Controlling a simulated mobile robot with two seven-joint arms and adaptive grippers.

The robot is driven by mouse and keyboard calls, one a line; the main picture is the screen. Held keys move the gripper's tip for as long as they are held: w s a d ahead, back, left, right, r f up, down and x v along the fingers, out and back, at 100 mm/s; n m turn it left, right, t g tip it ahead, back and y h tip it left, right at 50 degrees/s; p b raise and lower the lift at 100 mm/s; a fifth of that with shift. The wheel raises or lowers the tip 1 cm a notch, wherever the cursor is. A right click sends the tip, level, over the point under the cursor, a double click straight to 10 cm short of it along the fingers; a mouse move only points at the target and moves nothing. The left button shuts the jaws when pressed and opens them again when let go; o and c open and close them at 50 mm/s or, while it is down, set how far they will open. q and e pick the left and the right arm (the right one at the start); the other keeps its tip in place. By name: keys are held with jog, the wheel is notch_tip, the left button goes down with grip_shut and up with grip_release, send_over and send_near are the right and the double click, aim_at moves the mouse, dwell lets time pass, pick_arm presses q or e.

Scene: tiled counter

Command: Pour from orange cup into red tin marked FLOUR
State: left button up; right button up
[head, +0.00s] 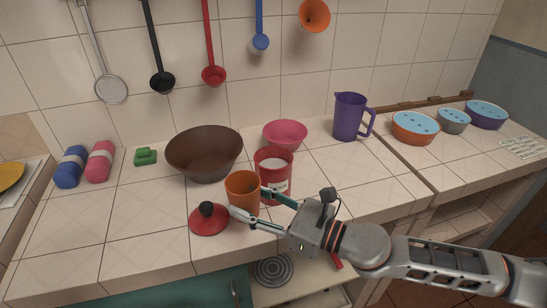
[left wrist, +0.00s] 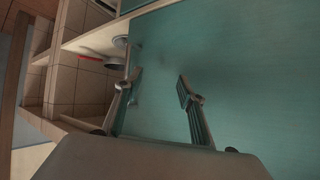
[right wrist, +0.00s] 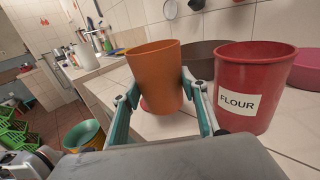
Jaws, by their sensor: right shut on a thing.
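The orange cup (head: 242,191) is upright between the fingers of my right gripper (head: 250,208), which is shut on it. The cup also shows in the right wrist view (right wrist: 158,75), with the right gripper (right wrist: 165,95) around its lower part. The red tin (head: 273,176) stands open just behind and to the right of the cup, with white contents visible. Its FLOUR label shows in the right wrist view (right wrist: 237,103). The inside of the cup is too hard to make out. My left gripper (left wrist: 158,82) is open and empty in front of a teal panel.
A red lid with a black knob (head: 208,218) lies left of the cup. A brown bowl (head: 205,153), a pink bowl (head: 285,135) and a purple jug (head: 350,117) stand behind. Covered bowls (head: 415,129) are at the right. The counter's left front is clear.

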jog(key=shift+r+p, duration=0.65)
notch_tip(320, 180, up, 4)
jog(key=p, duration=0.4)
jog(key=shift+f, duration=0.15)
jog(key=shift+f, duration=0.1)
